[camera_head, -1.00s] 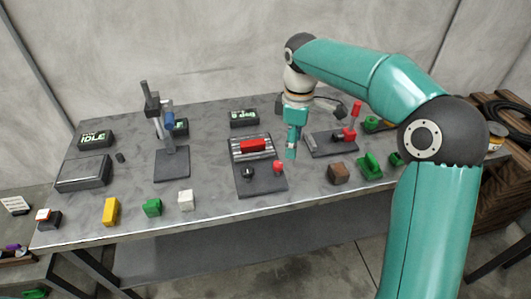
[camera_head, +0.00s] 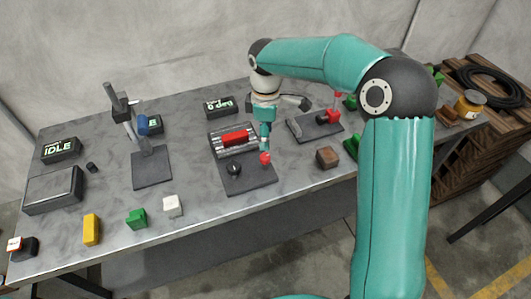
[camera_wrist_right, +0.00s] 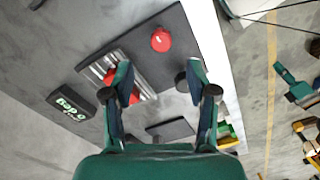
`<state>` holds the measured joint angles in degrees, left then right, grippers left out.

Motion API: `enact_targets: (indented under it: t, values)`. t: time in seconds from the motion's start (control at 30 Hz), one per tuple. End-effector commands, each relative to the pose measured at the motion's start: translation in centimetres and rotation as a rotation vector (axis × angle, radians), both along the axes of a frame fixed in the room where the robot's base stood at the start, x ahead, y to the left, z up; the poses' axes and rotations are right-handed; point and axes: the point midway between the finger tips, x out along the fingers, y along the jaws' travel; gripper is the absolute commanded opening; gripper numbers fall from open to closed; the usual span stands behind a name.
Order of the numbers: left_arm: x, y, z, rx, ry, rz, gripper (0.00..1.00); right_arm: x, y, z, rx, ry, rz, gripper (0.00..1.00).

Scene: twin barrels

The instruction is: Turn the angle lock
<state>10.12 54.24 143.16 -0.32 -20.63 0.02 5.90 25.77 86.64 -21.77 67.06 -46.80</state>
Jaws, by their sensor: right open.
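The fixture with a dark base plate (camera_head: 250,183) stands mid-table. It carries a ridged silvery plate with a red block (camera_head: 235,138), a black knob (camera_head: 233,169) and a red knob (camera_head: 265,158). I take the red knob to be the angle lock; it also shows in the right wrist view (camera_wrist_right: 160,39). My right gripper (camera_head: 265,147) points down just above or behind the red knob; contact cannot be told. In the wrist view its fingers (camera_wrist_right: 157,70) are spread and empty, with the red knob beyond the tips. The left finger partly hides the red block. My left gripper is not in view.
A display reading 0 deg (camera_head: 220,107) stands behind the fixture. A red-handled clamp fixture (camera_head: 315,124) is close on the right, with a brown block (camera_head: 327,158) in front of it. A stand with a dark base (camera_head: 152,170) is on the left. Bare table lies between them.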

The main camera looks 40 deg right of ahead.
Motion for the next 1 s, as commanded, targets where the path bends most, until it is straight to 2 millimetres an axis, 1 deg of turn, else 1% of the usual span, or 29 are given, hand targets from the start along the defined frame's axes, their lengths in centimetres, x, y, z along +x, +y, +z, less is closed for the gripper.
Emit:
enact_targets:
  t: [0.03, 0.2, 0.3, 0.4, 0.5, 0.6, 0.87, 1.0]
  values:
    - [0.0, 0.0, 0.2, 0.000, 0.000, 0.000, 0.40, -0.1, 0.0, -1.1, 0.001, 0.006, 0.000, 0.58]
    - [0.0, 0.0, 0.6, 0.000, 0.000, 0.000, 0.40, 0.0, 0.1, -4.6, 0.000, 0.005, 0.002, 0.58]
    - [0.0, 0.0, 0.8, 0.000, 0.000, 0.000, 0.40, 0.0, 0.1, -6.2, 0.002, 0.004, 0.002, 0.58]
    - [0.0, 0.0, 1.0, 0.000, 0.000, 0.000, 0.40, 0.0, 0.1, -7.4, 0.001, 0.002, 0.001, 0.58]
    - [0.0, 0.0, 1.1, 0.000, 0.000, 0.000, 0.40, 0.0, 0.1, -8.2, 0.001, 0.001, 0.002, 0.58]
    - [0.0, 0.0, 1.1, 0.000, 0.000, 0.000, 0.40, 0.1, 0.1, -8.5, 0.000, 0.000, 0.003, 0.58]
    - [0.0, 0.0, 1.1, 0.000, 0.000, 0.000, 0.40, 0.1, 0.1, -8.6, 0.000, -0.001, 0.003, 0.58]
    - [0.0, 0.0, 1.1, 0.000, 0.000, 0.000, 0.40, 0.1, 0.2, -8.6, 0.000, -0.001, 0.002, 0.35]
